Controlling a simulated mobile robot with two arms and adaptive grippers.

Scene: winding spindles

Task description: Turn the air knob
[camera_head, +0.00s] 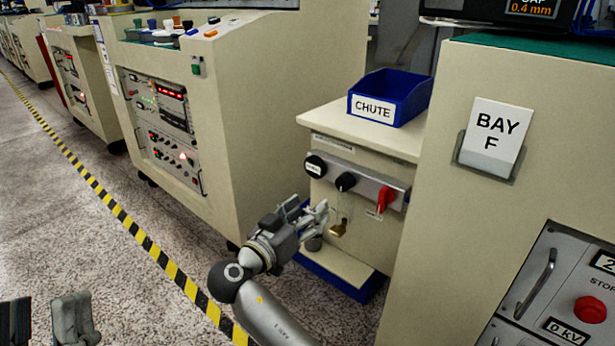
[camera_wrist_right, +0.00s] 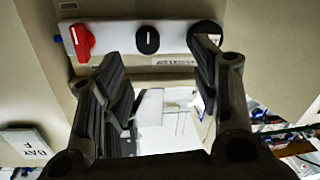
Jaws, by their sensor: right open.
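A grey control strip (camera_head: 367,187) on the front of a beige cabinet carries a round black knob with a pale label (camera_head: 315,166), a black knob (camera_head: 345,182) and a red knob (camera_head: 387,198). I cannot read which is the air knob. My right gripper (camera_head: 322,213) is open and empty, below the strip and apart from the knobs. The right wrist view shows the red knob (camera_wrist_right: 82,42), the middle black knob (camera_wrist_right: 148,40) and the end black knob (camera_wrist_right: 205,33), partly hidden by a finger. My left gripper (camera_head: 45,320) shows at the bottom left, its fingers apart.
A brass padlock (camera_head: 338,229) hangs below the strip, close to my right gripper. A blue bin marked CHUTE (camera_head: 397,95) stands on the cabinet. A cabinet marked BAY F (camera_head: 497,135) is close at right. Open floor (camera_head: 60,200) lies at left.

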